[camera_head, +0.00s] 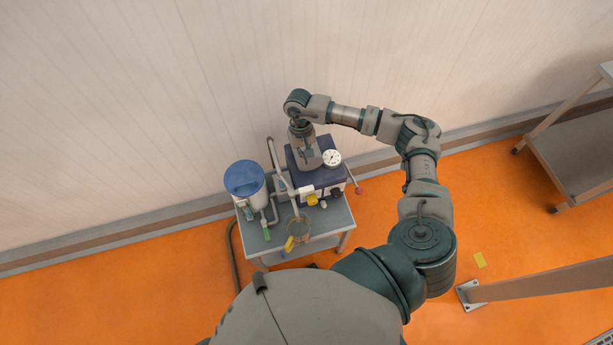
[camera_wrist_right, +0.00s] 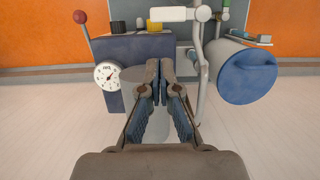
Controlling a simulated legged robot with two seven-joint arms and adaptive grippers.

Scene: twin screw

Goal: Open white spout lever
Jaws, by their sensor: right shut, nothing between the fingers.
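The white spout lever (camera_head: 305,189) is a small white block at the front of the blue-topped machine (camera_head: 331,177), beside the steel pipe. In the right wrist view the white lever (camera_wrist_right: 168,14) is at the top edge, beyond my fingertips. My right gripper (camera_head: 307,151) hangs over the machine top, apart from the lever. In the wrist view the right gripper (camera_wrist_right: 159,66) has its fingertips together with nothing between them. A grey rounded part of the machine is partly hidden behind the fingers. My left gripper is out of view.
A white dial gauge (camera_head: 332,158) and a red-knobbed lever (camera_head: 358,190) sit by the machine. A blue-lidded container (camera_head: 245,178) and a steel pipe (camera_head: 275,157) stand to the left. A yellow knob (camera_head: 312,200) is below the white lever. The wall is close behind.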

